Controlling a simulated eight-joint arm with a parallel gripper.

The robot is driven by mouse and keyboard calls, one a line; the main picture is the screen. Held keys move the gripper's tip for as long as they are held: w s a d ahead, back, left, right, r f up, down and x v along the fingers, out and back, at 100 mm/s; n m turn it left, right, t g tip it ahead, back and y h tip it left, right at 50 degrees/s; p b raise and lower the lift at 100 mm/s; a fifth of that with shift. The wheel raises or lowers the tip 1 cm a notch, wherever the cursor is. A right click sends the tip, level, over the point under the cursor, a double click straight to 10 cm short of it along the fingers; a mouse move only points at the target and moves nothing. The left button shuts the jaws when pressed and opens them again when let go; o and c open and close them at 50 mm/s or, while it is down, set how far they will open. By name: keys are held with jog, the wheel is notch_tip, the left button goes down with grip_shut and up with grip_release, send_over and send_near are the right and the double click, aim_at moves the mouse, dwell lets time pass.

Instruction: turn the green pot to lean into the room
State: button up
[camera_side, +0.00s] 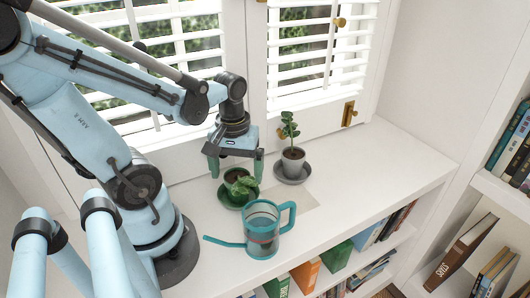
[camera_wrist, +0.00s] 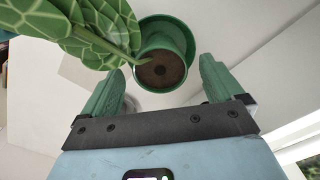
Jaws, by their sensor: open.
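The green pot (camera_side: 232,176) stands on a green saucer (camera_side: 222,197) on the white shelf top below the window. Its leaves (camera_side: 243,186) hang over the pot's front side, toward the room, in the side view. In the wrist view the pot (camera_wrist: 148,31) shows from above with brown soil, and its large pale-veined leaves (camera_wrist: 85,35) spread to the upper left. My gripper (camera_side: 236,168) is open above the pot, pointing down, with its green fingers apart. In the wrist view the fingers (camera_wrist: 162,68) lie left and right of the pot's near edge, not touching it.
A teal watering can (camera_side: 262,243) stands close in front of the pot, spout to the left. A grey pot (camera_side: 292,162) with an upright plant stands on a grey saucer (camera_side: 292,180) to the right. The shelf top (camera_side: 385,165) is clear farther right. Window shutters (camera_side: 205,45) rise behind.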

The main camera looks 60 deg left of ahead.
notch_tip(320, 180, up, 10)
jog(key=w+d+m+t, duration=0.1)
jog(key=w+d+f+m+t, duration=0.1)
jog(key=w+m, duration=0.1)
jog(key=w+d+f+m+t, duration=0.1)
jog(key=m, duration=0.1)
jog(key=shift+w+y, duration=0.3)
jog(key=w+d+m+t, duration=0.1)
jog(key=m+t, duration=0.1)
jog(key=w+d+m+t, duration=0.1)
jog(key=w+d+m, duration=0.1)
jog(key=shift+w+d+f+m+t, duration=0.15)
jog(key=shift+w+d+m+t, duration=0.1)
jog(key=shift+m+t, duration=0.15)
jog(key=shift+c, duration=0.2)
jog(key=shift+w+d+m, duration=0.25)
jog(key=shift+m, duration=0.05)
jog(key=shift+a, duration=0.1)
